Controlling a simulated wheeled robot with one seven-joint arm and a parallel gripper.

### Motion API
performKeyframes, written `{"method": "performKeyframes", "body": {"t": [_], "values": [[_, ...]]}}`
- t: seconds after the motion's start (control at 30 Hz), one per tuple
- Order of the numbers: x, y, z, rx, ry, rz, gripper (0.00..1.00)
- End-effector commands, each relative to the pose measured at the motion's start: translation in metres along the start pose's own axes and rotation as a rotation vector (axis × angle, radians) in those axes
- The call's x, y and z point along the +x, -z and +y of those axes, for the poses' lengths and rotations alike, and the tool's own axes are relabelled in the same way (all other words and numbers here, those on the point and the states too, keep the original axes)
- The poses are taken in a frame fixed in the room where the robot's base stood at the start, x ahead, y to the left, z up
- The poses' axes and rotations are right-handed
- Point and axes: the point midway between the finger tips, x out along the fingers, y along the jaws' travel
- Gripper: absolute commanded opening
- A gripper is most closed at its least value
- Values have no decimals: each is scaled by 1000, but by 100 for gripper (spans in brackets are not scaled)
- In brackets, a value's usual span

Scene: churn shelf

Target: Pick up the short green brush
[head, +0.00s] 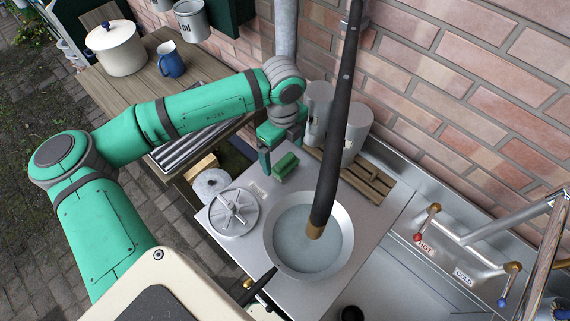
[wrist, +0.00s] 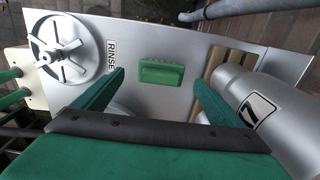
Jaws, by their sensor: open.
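The short green brush (head: 286,166) lies on the grey metal worktop, between the spoked wheel and the metal cylinders. In the wrist view the brush (wrist: 161,73) lies crosswise and shows between my two fingers, with nothing covering it. My gripper (head: 281,153) is open and empty, close to the brush in the head view. In the wrist view the gripper's green fingers (wrist: 158,80) stand apart on either side of the brush. I see no contact, and I cannot tell the exact height of the fingertips above the worktop.
A spoked wheel (head: 234,212) and a round basin (head: 335,248) sit on the worktop (head: 262,262). Metal cylinders (head: 356,130) stand by a wooden slatted rack (head: 369,187) near the brick wall. A dark hanging pipe (head: 336,120) ends over the basin. Taps (head: 432,210) are at right.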

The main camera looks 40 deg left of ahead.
Motion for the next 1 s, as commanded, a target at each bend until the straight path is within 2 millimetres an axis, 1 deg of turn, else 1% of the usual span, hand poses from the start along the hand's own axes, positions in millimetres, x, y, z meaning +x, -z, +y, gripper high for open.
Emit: {"method": "performKeyframes", "body": {"t": [0.1, 0.2, 0.3, 0.57, 0.6, 0.77, 0.8, 1.0], "values": [[18, 4, -1, 0, -3, 0, 91], [31, 4, -1, -2, -2, 1, 91], [39, 4, -1, -2, 0, 1, 91], [42, 4, -2, -2, 0, 0, 91], [42, 4, -2, -2, 0, 0, 86], [42, 4, -2, -2, 0, 0, 48], [42, 4, -2, -2, 0, 0, 45], [42, 4, -2, -2, 0, 0, 45]]}}
